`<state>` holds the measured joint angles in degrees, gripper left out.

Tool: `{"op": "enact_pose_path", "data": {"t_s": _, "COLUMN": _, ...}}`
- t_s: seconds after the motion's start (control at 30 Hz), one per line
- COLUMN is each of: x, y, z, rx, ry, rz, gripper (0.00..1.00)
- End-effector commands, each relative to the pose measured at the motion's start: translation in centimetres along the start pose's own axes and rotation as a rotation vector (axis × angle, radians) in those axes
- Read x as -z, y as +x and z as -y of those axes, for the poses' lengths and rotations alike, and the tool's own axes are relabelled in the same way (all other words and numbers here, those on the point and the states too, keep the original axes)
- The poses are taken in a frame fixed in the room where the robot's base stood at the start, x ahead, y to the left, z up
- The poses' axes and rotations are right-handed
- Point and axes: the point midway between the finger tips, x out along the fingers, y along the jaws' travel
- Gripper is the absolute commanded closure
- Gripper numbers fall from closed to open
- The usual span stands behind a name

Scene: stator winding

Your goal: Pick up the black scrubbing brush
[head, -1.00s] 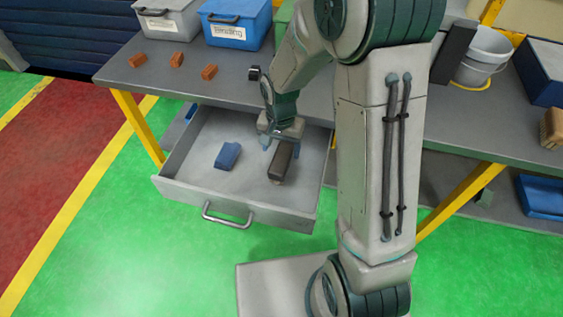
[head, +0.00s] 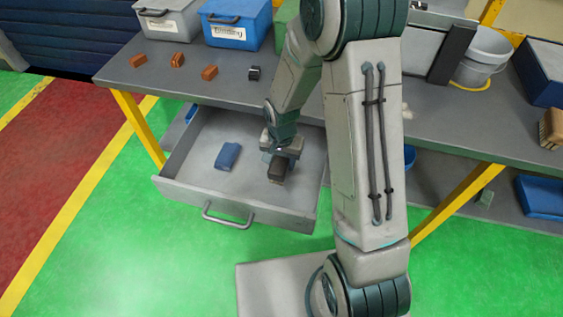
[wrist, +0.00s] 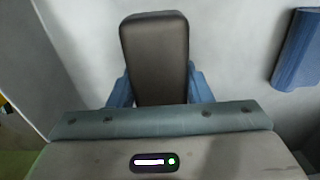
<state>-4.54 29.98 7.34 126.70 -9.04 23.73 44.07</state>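The black scrubbing brush (head: 277,167) is in the open drawer (head: 200,182), partly hidden under my gripper in the head view. In the wrist view the brush (wrist: 156,55) runs away from my gripper, its near end hidden behind the gripper body. My gripper (wrist: 161,88) is low over the brush, with one blue finger on each side of it. Both fingers look very near its sides. I cannot tell whether they press on it.
A blue block (head: 228,156) lies left of the brush in the drawer; it also shows in the wrist view (wrist: 298,50). The drawer walls surround both. The grey tabletop (head: 200,85) is above and behind, with several orange blocks and bins.

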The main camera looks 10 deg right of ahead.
Motion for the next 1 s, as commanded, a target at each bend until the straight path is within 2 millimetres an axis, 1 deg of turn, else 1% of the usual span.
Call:
{"op": "enact_pose_path", "data": {"t_s": 0.03, "x": 0.0, "y": 0.0, "z": 0.0, "rx": 0.0, "ry": 0.0, "rz": 0.0, "gripper": 0.79}}
{"op": "enact_pose_path", "data": {"t_s": 0.07, "x": 0.0, "y": 0.0, "z": 0.0, "rx": 0.0, "ry": 0.0, "rz": 0.0, "gripper": 0.81}}
{"op": "enact_pose_path", "data": {"t_s": 0.33, "x": 0.0, "y": -0.1, "z": 0.0, "rx": 0.001, "ry": 0.0, "rz": -0.001, "gripper": 0.81}}
{"op": "enact_pose_path", "data": {"t_s": 0.47, "x": 0.1, "y": -0.5, "z": 0.0, "rx": 0.001, "ry": 0.001, "rz": -0.002, "gripper": 0.81}}
{"op": "enact_pose_path", "data": {"t_s": 0.57, "x": 0.1, "y": -1.3, "z": 0.1, "rx": 0.002, "ry": 0.002, "rz": -0.003, "gripper": 0.81}}
{"op": "enact_pose_path", "data": {"t_s": 0.63, "x": 0.1, "y": -2.1, "z": 0.1, "rx": 0.002, "ry": 0.001, "rz": -0.004, "gripper": 0.81}}
{"op": "enact_pose_path", "data": {"t_s": 0.77, "x": 0.1, "y": -4.4, "z": 0.1, "rx": 0.002, "ry": 0.001, "rz": -0.005, "gripper": 0.81}}
{"op": "enact_pose_path", "data": {"t_s": 0.8, "x": 0.2, "y": -4.8, "z": -1.1, "rx": 0.001, "ry": 0.007, "rz": -0.004, "gripper": 0.81}}
{"op": "enact_pose_path", "data": {"t_s": 1.0, "x": 0.5, "y": -7.6, "z": -5.8, "rx": 0.0, "ry": 0.009, "rz": -0.004, "gripper": 0.81}}
